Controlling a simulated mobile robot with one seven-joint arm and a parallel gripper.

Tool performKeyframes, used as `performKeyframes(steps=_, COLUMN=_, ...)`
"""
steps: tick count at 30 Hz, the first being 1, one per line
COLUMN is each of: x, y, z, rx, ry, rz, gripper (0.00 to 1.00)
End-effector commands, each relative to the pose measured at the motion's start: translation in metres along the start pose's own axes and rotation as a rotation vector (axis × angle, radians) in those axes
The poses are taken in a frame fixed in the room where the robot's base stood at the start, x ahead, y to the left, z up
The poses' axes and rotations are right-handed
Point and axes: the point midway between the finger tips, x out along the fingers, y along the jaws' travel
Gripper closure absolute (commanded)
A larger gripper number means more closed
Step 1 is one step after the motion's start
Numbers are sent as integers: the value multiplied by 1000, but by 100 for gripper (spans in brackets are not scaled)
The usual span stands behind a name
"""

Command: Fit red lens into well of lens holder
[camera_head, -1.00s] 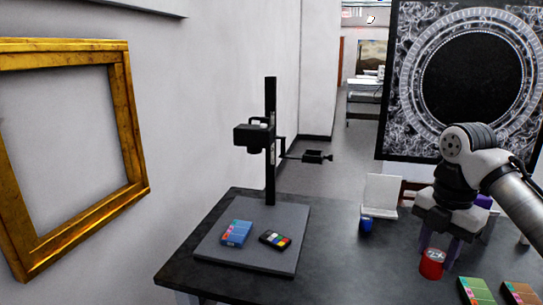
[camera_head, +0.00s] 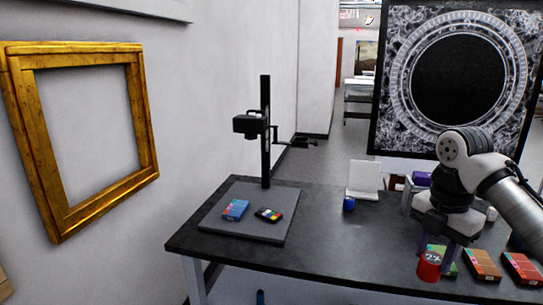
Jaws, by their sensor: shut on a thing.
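The red lens (camera_head: 429,268), a short red cylinder with a pale top marked "2X", is held upright between the fingers of my gripper (camera_head: 441,256). My gripper is shut on it at the right, over the front of the dark table. A black copy stand (camera_head: 266,130) rises at the table's left. A thin side arm on it carries a small black clamp-like part (camera_head: 302,142), which may be the lens holder. It is far left of and behind my gripper. Its well cannot be made out.
The dark table (camera_head: 350,240) is clear in the middle. A grey board (camera_head: 245,226) bears a blue box (camera_head: 236,210) and a colour card (camera_head: 268,215). A blue cup (camera_head: 349,203) and white stand (camera_head: 364,178) are at the back. Orange boxes (camera_head: 482,264) lie right of the lens.

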Motion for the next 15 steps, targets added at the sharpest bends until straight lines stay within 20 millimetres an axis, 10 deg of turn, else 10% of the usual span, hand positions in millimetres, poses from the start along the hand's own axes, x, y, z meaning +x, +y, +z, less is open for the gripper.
performKeyframes(steps=15, x=164, y=51, z=-79, rx=583, ry=13, rz=-1, gripper=86)
